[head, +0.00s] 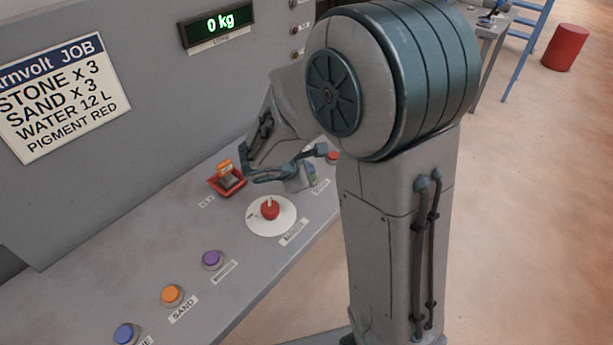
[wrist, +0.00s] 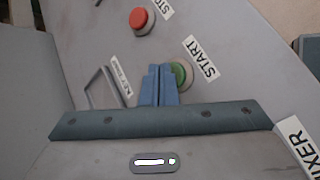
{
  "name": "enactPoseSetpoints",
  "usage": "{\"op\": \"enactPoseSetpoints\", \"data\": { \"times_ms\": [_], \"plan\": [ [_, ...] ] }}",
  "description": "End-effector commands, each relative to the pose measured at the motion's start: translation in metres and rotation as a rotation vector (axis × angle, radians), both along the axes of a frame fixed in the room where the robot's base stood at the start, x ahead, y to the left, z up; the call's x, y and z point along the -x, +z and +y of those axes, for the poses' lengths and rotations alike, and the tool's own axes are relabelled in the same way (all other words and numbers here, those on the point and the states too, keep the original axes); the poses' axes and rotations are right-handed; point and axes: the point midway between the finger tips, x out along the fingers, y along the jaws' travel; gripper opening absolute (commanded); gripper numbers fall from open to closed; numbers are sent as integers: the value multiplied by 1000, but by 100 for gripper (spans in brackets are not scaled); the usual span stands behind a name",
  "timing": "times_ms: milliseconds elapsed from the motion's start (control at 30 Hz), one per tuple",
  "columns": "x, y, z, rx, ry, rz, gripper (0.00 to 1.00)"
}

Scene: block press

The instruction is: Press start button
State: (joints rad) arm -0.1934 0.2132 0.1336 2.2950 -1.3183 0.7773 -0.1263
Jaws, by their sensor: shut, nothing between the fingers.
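The green start button (wrist: 181,74) sits beside a label reading START (wrist: 200,57) on the sloped grey panel. A small green part of it shows in the head view (head: 311,170), largely hidden by my gripper. My gripper (wrist: 161,69) is shut and empty, its two blue fingers together. In the wrist view the fingertips overlap the left side of the button; I cannot tell whether they touch it. In the head view my gripper (head: 300,183) is low over the panel's far right part.
A red button (wrist: 143,20) lies beyond the start button. A red-framed orange switch (head: 228,178) and a red dial (head: 270,208) are nearby. Purple (head: 212,259), orange (head: 172,294) and blue (head: 126,333) buttons line the near panel. A display (head: 220,22) reads 0 kg.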

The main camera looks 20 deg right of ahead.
Motion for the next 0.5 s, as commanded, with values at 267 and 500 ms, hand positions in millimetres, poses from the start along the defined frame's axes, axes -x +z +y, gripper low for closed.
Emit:
{"op": "enactPoseSetpoints", "data": {
  "times_ms": [267, 500],
  "plan": [
    [0, -3, 0, 0, 0, 0, 0],
    [0, -6, 0, 0, 0, 0, 0]
  ]
}}
